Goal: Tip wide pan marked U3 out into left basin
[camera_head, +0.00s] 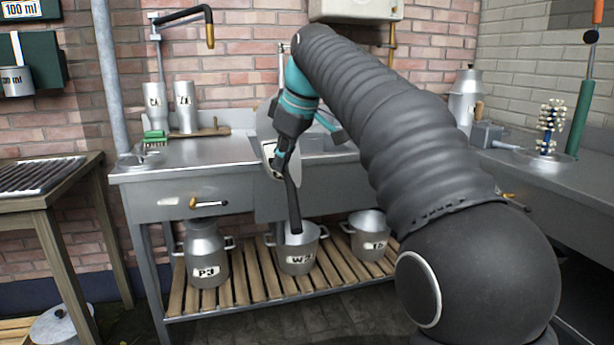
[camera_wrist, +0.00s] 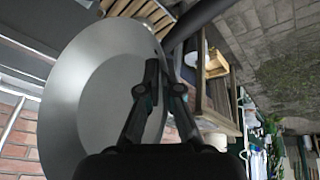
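The wide pan (camera_head: 264,122) is a grey metal dish, turned steeply onto its side at the left part of the sink. In the wrist view the pan (camera_wrist: 75,105) fills the left half, its broad round face tilted. A dark handle (camera_head: 294,205) hangs down from it. My gripper (camera_head: 281,163) is at the pan's near side, and in the wrist view its fingers (camera_wrist: 163,78) appear closed around the handle's base. I cannot read a U3 mark. The left basin is mostly hidden behind the pan and my arm; a bit of the sink (camera_head: 335,153) shows beside them.
Pots P3 (camera_head: 207,250) and W2 (camera_head: 298,262) and another pot (camera_head: 369,240) stand on the slatted lower shelf. A tap (camera_head: 210,35) rises at the back left.

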